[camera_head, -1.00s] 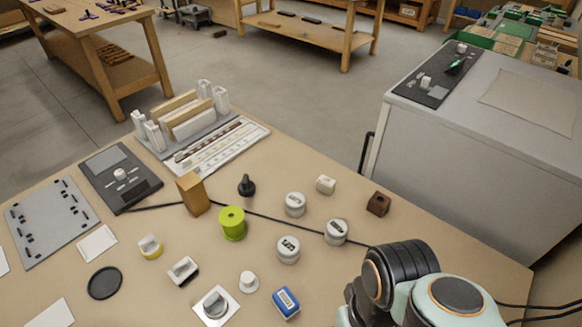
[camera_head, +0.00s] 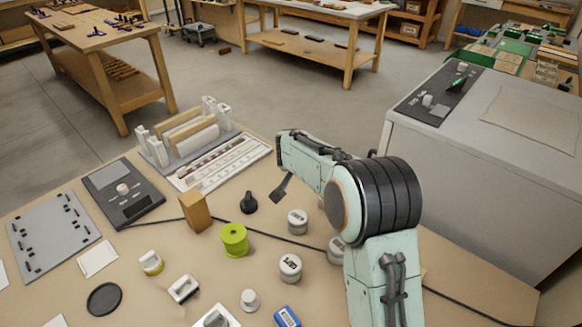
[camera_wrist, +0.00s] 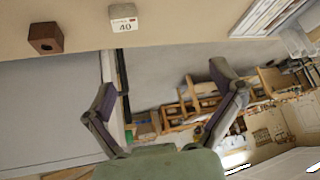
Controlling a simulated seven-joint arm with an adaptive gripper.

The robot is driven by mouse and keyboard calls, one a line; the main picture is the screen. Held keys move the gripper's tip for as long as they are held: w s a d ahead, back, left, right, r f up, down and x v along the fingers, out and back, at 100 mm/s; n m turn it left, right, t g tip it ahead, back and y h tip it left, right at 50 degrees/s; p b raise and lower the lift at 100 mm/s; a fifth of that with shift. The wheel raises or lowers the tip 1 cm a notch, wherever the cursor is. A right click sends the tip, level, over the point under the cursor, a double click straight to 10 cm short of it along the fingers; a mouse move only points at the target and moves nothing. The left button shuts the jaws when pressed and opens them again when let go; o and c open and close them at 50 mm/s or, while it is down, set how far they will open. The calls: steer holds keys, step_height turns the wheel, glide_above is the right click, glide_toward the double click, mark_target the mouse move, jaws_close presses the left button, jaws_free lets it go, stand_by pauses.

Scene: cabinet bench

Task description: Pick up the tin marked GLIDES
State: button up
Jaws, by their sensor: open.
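Three round white tins with dark-marked lids stand on the bench in the head view: one at the back (camera_head: 297,221), one in front (camera_head: 290,268), and one at the right (camera_head: 335,248), partly hidden by my arm. The lid lettering is too small to read, so I cannot tell which is GLIDES. My gripper is open and empty in the wrist view (camera_wrist: 162,77), its two fingers spread apart. In the head view a dark finger (camera_head: 281,188) shows above the bench, behind the tins. No tin shows in the wrist view.
A green spool (camera_head: 234,240), a black knob (camera_head: 249,202) and a wooden block (camera_head: 195,211) stand left of the tins. The wrist view shows a brown holed block (camera_wrist: 46,38) and a white block marked 40 (camera_wrist: 123,17). A grey cabinet (camera_head: 475,165) stands right of the bench.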

mark_target(297, 219)
steer(key=f, duration=0.4)
steer(key=s+a+f+g, duration=0.1)
steer(key=f, duration=0.3)
steer(key=s+a+f+g, duration=0.1)
steer(key=f, duration=0.4)
steer(key=shift+n, duration=0.3)
steer(key=x, duration=0.5)
steer(key=shift+a, duration=0.1)
steer(key=shift+w+f, duration=0.2)
steer(key=shift+f, duration=0.4)
steer(key=c, duration=1.3)
